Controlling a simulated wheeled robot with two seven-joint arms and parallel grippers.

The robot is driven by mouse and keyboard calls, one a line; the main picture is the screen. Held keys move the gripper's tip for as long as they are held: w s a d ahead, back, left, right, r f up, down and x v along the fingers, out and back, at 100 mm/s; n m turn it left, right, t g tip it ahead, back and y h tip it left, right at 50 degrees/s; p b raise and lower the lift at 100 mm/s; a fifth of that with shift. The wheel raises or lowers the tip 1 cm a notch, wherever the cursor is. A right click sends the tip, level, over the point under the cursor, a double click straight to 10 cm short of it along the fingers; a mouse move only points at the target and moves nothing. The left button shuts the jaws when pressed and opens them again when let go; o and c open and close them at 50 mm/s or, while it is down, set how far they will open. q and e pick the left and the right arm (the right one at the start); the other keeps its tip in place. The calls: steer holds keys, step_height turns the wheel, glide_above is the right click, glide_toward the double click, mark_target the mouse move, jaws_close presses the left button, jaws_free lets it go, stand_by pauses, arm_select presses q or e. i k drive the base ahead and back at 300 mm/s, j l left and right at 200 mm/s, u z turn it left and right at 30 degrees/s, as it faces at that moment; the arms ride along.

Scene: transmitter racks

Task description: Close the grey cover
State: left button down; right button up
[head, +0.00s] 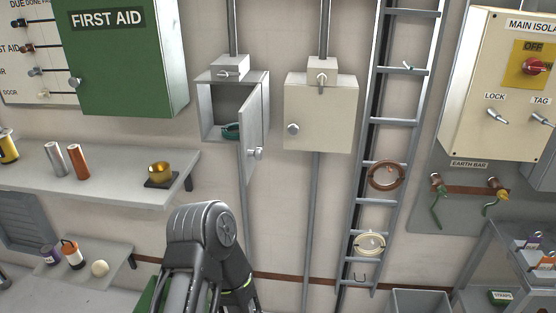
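The grey cover (255,125) is the hinged door of a small grey wall box (206,108). It stands wide open, swung out towards me from the box's right side, with a round pale knob (256,153) near its free edge. A coiled teal item (231,130) lies inside the dark box. A dark arm part of mine rises from the bottom, below the box and apart from the cover. Neither gripper's fingers show in the head view.
A cream box (320,112) with a shut door is right of the cover. A green first aid cabinet (125,55) is at left. Below it a shelf (120,183) holds cylinders and a brass cup (160,171). A ladder-like cable rack (397,110) stands at right.

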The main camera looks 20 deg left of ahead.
mark_target(250, 120)
steer(key=i+l+u, duration=0.1)
steer(key=l, duration=0.25)
steer(key=i+l+u, duration=0.15)
steer(key=l, duration=0.2)
steer(key=i+l+u, duration=0.1)
steer(key=l, duration=0.25)
steer(key=i+l+u, duration=0.15)
steer(key=l, duration=0.25)
